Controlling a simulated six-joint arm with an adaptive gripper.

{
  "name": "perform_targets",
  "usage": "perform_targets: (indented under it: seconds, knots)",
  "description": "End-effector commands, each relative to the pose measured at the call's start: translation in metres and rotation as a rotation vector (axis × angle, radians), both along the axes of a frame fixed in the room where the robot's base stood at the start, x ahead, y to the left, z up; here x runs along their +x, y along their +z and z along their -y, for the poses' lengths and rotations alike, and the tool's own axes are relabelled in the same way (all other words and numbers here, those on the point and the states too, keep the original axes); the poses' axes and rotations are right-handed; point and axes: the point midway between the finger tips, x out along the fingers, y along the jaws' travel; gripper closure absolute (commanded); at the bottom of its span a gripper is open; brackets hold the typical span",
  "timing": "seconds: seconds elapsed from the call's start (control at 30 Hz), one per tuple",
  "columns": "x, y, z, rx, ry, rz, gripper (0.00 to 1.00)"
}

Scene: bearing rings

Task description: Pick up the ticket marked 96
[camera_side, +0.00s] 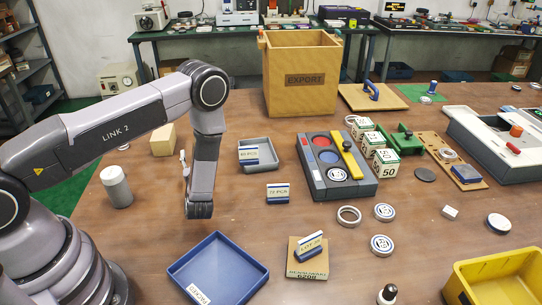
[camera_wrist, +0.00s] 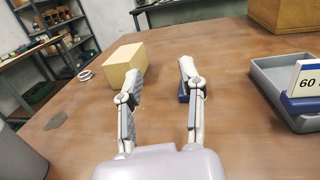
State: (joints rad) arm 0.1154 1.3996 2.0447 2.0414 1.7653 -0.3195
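My gripper (camera_wrist: 160,72) is open in the wrist view, with nothing between its fingers. In the side view, part of it (camera_side: 184,165) shows beside my wrist, pointing away from the camera. I cannot read a 96 on any ticket. A small blue piece (camera_wrist: 183,98) shows behind the right finger in the wrist view; the finger hides most of it, and I cannot tell if it is a ticket. A ticket reading 60 (camera_wrist: 307,82) is in the grey tray (camera_side: 258,142) to the right. A ticket reading 72 PCS (camera_side: 278,193) stands on the table.
A tan block (camera_wrist: 124,62) is ahead left of the fingers. A grey cylinder (camera_side: 117,187) stands left of my wrist. The EXPORT box (camera_side: 300,95) is at the back.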

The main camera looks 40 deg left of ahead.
Motion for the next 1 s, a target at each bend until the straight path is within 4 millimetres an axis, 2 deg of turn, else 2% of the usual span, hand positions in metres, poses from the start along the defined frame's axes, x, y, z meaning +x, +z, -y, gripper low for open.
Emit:
perform_targets:
  seconds: [0.03, 0.1, 0.23, 0.37, 0.63, 1.0]
  knots:
    - [-0.003, -0.021, 0.006, 0.002, -0.053, -0.030, 0.61]
    - [-0.005, -0.039, 0.012, -0.001, -0.110, -0.052, 0.61]
    - [-0.007, -0.054, 0.017, -0.006, -0.158, -0.069, 0.61]
    - [0.003, -0.056, 0.008, -0.009, -0.161, -0.068, 0.61]
    - [0.041, -0.055, -0.031, -0.007, -0.160, -0.067, 0.61]
    - [0.068, -0.054, -0.057, -0.007, -0.160, -0.068, 0.61]
